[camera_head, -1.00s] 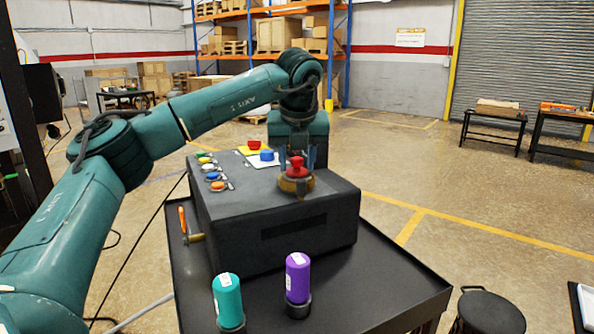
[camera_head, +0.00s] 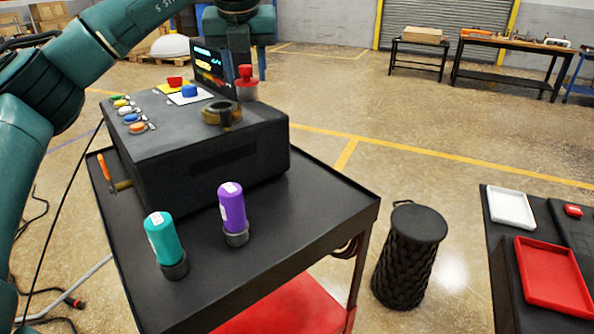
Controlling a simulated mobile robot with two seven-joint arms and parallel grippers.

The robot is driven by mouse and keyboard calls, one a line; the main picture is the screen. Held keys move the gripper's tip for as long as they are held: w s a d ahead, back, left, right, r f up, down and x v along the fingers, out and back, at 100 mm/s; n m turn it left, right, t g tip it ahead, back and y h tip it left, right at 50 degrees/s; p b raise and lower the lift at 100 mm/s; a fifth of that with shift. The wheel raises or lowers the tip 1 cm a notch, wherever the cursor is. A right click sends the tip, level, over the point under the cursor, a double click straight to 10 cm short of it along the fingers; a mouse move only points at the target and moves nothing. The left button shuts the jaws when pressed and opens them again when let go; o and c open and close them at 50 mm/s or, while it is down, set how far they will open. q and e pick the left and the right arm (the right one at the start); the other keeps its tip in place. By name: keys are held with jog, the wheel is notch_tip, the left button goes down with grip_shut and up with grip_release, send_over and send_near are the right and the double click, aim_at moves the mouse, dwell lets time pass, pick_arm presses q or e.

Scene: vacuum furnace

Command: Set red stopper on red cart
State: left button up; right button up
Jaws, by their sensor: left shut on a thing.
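My left gripper (camera_head: 245,73) is shut on the red stopper (camera_head: 246,89). It holds the stopper upright above the far right part of the black box, clear of the brass ring (camera_head: 222,114). The ring sits on the box top, and its opening is empty. The black-topped cart (camera_head: 300,230) under the box has a red lower shelf (camera_head: 285,308), partly cut off by the picture's bottom edge. I cannot tell whether this is the red cart. My right gripper is not in view.
A teal bottle (camera_head: 162,240) and a purple bottle (camera_head: 231,208) stand on the cart's front. Colored buttons line the left side of the black box (camera_head: 210,150). A black woven stool (camera_head: 408,255) stands right of the cart. A red tray (camera_head: 553,277) and a white tray (camera_head: 511,207) lie far right.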

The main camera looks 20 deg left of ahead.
pick_arm(q)
jog(key=s+d+f+m+h, duration=0.2)
jog(key=s+d+f+m, duration=0.3)
jog(key=d+f, duration=0.4)
jog(key=shift+d+f+t, duration=0.2)
jog(key=shift+d+t, duration=0.1)
jog(key=shift+d, duration=0.95)
jog(key=shift+m, duration=0.3)
jog(key=f, duration=0.6)
jog(key=shift+s+d+f, duration=0.1)
jog(key=shift+s+d, duration=0.2)
jog(key=shift+f, duration=0.25)
notch_tip(320, 180, down, 3)
jog(key=shift+f+p, duration=0.1)
jog(key=shift+p, duration=0.45)
jog(key=shift+f, duration=0.35)
jog(key=o, duration=1.1)
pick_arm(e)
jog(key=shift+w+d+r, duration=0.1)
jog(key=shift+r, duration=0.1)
